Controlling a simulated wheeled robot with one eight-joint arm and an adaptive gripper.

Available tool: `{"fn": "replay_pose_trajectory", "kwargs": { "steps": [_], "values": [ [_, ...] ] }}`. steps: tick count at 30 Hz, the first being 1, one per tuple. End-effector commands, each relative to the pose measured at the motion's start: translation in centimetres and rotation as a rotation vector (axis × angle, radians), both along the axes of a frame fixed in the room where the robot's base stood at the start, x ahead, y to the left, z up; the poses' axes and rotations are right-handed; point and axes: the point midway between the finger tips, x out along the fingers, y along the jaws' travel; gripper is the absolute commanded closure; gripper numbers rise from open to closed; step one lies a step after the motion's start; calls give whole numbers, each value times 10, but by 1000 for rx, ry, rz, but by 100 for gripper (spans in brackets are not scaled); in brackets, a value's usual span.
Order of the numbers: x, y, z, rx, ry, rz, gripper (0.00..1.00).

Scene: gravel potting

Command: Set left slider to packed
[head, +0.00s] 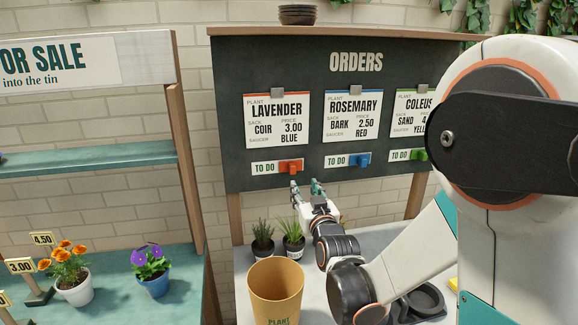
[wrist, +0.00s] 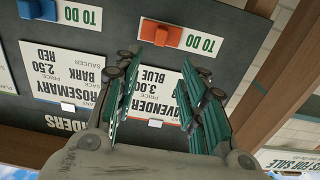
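The left slider (head: 291,167) is an orange block with a raised knob under the LAVENDER card (head: 277,118). It sits at the right end of its strip, and TO DO (head: 264,168) shows to its left. In the wrist view, which is upside down, the orange slider (wrist: 168,36) lies just beyond my fingertips. My gripper (head: 306,187) is just below and slightly right of the slider in the head view. In the wrist view my gripper (wrist: 160,70) is open, its two green fingers apart with nothing between them. I cannot tell whether a fingertip touches the board.
The blue slider (head: 359,160) and green slider (head: 419,155) sit to the right on the same orders board (head: 225,100), both showing TO DO. Below stand two small potted plants (head: 291,236) and a tan bin (head: 275,285). A wooden post (wrist: 270,70) borders the board.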

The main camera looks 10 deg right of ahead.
Motion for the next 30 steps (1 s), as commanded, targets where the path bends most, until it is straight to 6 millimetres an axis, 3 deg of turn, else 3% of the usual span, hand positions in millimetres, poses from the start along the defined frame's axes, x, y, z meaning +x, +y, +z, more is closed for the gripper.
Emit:
{"fn": "replay_pose_trajectory", "kwargs": {
  "steps": [5,21,30],
  "values": [
    [17,0,-2,0,-1,0,62],
    [116,0,-2,-1,1,0,62],
    [136,0,-1,0,1,0,62]
  ]
}}
